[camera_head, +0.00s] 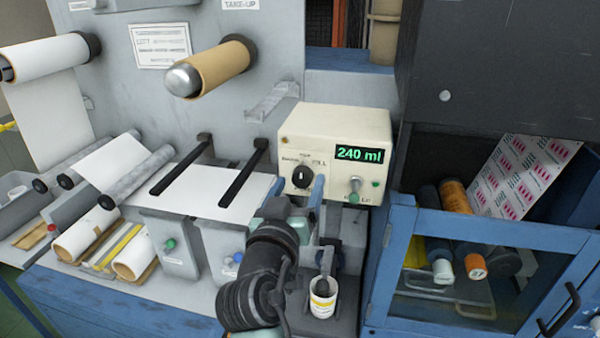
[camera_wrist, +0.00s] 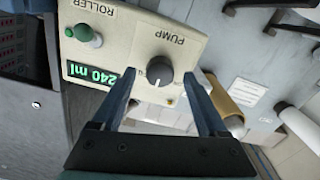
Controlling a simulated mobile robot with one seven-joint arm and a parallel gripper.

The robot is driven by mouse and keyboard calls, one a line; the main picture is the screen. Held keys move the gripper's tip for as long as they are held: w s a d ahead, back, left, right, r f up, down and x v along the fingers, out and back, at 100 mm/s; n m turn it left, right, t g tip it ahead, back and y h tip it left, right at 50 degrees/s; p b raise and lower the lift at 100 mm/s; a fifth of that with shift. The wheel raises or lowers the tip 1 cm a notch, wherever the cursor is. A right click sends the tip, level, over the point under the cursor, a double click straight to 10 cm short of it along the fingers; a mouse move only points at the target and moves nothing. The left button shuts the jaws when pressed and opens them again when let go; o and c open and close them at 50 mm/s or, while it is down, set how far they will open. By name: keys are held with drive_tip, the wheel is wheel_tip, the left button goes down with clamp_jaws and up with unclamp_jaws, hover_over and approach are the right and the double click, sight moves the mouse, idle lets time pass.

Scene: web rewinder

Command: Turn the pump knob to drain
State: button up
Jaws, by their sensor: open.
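The cream pump box (camera_head: 335,130) has a green display (camera_head: 360,154) reading 240 ml. Its black pump knob (camera_head: 302,177) is on the left of the front face, with a small label at its upper left that seems to read drain and another, seemingly fill, at its right. The knob (camera_wrist: 160,70) also shows upside down in the wrist view, where its white mark points down, roughly upward on the box. My gripper (camera_wrist: 158,76) is open, with one finger on each side of the knob. Whether they touch it is unclear.
A green-tipped roller switch (camera_head: 355,190) sits right of the knob. A blue-framed cabinet (camera_head: 480,235) is close on the right; black bars (camera_head: 243,172) and rolls lie left.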

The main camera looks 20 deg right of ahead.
drive_tip(key=shift+x, duration=0.8)
clamp_jaws()
drive_tip(key=shift+n, duration=0.3)
drive_tip(key=n, duration=0.3)
drive_tip(key=shift+n+p, duration=0.35)
drive_tip(key=shift+n, duration=0.05)
drive_tip(key=shift+n+p, duration=0.55)
drive_tip(key=shift+n, duration=1.65)
